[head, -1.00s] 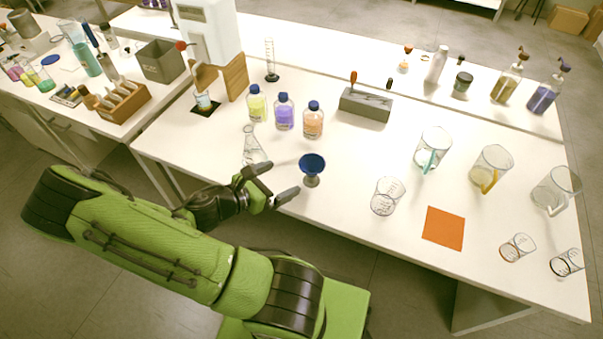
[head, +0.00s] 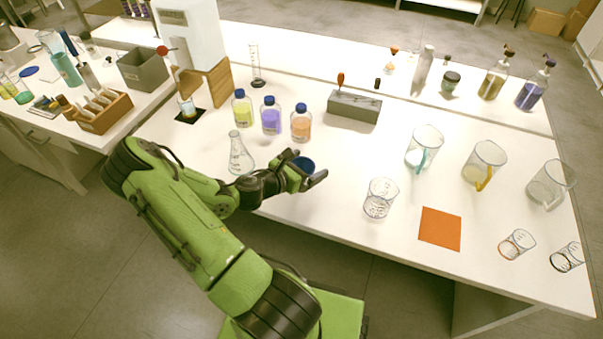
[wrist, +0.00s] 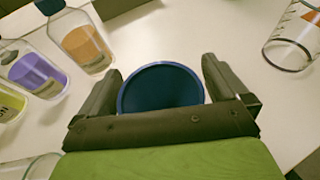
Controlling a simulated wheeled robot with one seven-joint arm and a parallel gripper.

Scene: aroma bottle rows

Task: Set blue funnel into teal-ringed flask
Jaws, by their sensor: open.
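In the wrist view the funnel's round dark-blue mouth (wrist: 160,88) lies between the open fingers (wrist: 162,74), with a narrow gap showing at the right finger. Its lower part is hidden. A clear conical flask (head: 240,158) stands upright just left of my gripper; I cannot make out a teal ring on it. Part of a clear glass vessel shows at the wrist view's lower left corner (wrist: 28,168).
Yellow (head: 242,109), purple (head: 271,118) and orange (head: 300,126) bottles stand behind the flask. A clear beaker (head: 380,200) and an orange mat (head: 440,229) are to the right. Jugs with teal (head: 424,148) and yellow (head: 484,165) handles stand further right.

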